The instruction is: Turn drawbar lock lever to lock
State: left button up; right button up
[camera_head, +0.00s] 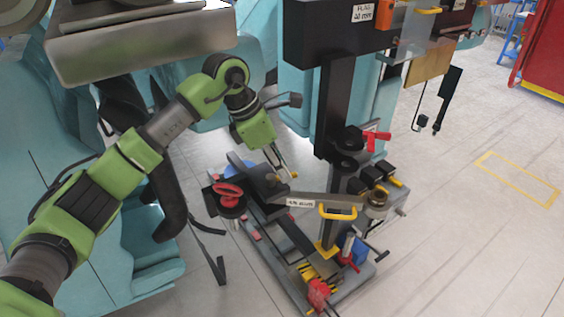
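My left arm comes in from the left, and its gripper (290,174) points down just above the inner end of a grey labelled bar (322,200), beside a small brass-coloured tip. The fingers are small and partly merge with the parts behind them, so I cannot tell whether they are open or touching anything. The bar carries a yellow handle (338,213) and runs to the right past the black post. I cannot tell which part is the drawbar lock lever. A red lever (376,140) is on the post, and another red lever (348,262) is low at the front. My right gripper is not in view.
The wheeled cart has a black upright post (335,105) and a black top beam. A red ring-shaped handle (229,195) sits on a dark round part at its left. Teal seats (150,255) stand close on the left. The floor on the right (470,240) is clear.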

pick_arm(q)
jog(key=shift+w+d+f, duration=0.15)
jog(key=shift+d+f, duration=0.05)
jog(key=shift+f, duration=0.4)
grip_shut()
